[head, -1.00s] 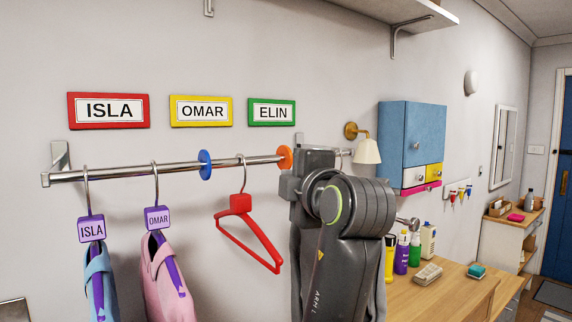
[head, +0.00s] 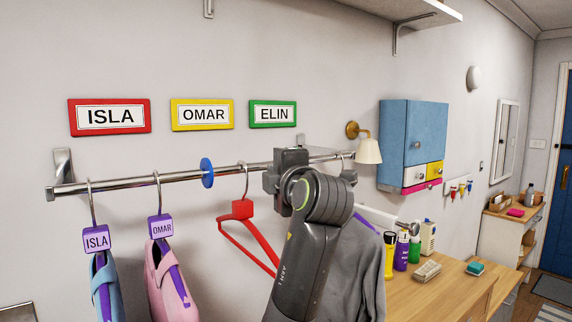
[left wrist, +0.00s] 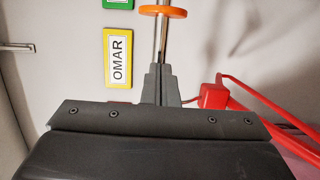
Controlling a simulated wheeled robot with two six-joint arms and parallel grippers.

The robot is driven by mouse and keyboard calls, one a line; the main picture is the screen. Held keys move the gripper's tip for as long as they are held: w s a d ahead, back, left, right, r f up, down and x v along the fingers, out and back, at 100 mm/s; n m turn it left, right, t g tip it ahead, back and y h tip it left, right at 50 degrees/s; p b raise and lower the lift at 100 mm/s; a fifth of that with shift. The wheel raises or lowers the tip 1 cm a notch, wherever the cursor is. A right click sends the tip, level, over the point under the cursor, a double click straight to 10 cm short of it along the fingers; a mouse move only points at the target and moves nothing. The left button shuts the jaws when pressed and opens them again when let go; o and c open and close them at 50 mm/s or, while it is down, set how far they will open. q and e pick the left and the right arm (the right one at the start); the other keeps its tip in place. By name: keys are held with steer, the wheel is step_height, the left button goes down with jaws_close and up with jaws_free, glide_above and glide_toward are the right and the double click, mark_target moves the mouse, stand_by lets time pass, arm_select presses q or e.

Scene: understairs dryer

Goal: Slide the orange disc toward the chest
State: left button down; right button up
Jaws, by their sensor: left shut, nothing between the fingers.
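The orange disc (left wrist: 163,11) shows at the top of the left wrist view, around the metal rail (left wrist: 164,35). My arm hides it in the head view. My left gripper (left wrist: 159,68) is shut and empty close to the rail (head: 120,185); in the left wrist view its fingertips are below the disc with a visible gap. I cannot tell whether the fingers touch the rail. In the head view the left gripper (head: 289,163) covers part of the rail. A wooden-topped chest (head: 450,290) stands at the lower right. My right gripper is not in view.
A blue disc (head: 207,173) and a red hanger (head: 242,210) are left of my arm. A grey garment (head: 360,260) hangs to its right. Blue and pink garments hang at the left. A blue wall cabinet (head: 405,140) and lamp (head: 368,150) are at right.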

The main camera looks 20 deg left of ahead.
arm_select(q)
steer(key=w+p, duration=0.1)
steer(key=w, duration=0.1)
steer(key=w+d+p, duration=0.1)
steer(key=w, duration=0.1)
steer(key=shift+w+d, duration=0.15)
steer(key=shift+w, duration=0.15)
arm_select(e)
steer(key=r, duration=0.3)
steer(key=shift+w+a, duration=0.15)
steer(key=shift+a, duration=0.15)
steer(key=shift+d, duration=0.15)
